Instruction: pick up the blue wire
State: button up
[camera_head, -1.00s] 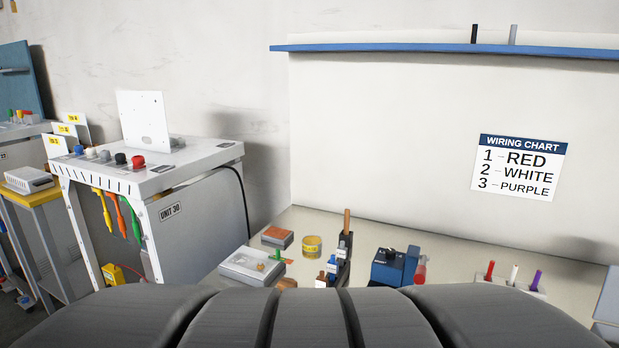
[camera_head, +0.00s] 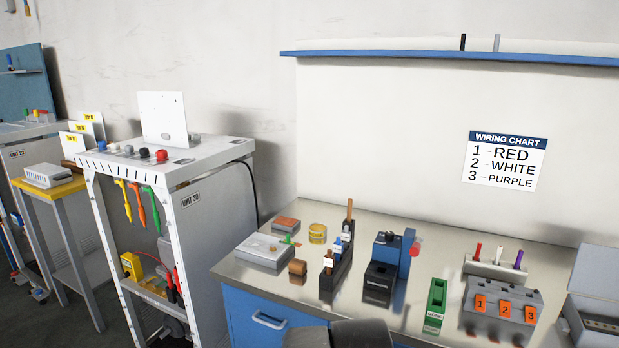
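I cannot clearly pick out a blue wire. A thin blue strip (camera_head: 9,242) at the far left edge runs downward, but it is too small to identify. On the Unit 30 cart (camera_head: 215,170), a yellow lead (camera_head: 124,200), an orange lead (camera_head: 138,205) and a green lead (camera_head: 152,210) hang under the front edge. Red and black leads (camera_head: 175,282) hang lower down by a yellow meter (camera_head: 131,265). A blue knob (camera_head: 101,146) is on the cart's top. My gripper is not in view; only a dark part of my arm shows at the bottom.
A workbench (camera_head: 400,335) holds a grey box (camera_head: 264,251), a black rack (camera_head: 337,275), a blue device (camera_head: 386,262), a green block (camera_head: 435,306) and a numbered block (camera_head: 504,304). A yellow-topped stand (camera_head: 62,189) is left of the cart. Dark floor shows between them.

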aim_at(338, 246)
jog(key=i+j+u, duration=0.1)
jog(key=i+j, duration=0.2)
jog(key=i+j+u, duration=0.1)
jog(key=i+j, duration=0.15)
jog(key=i, duration=0.3)
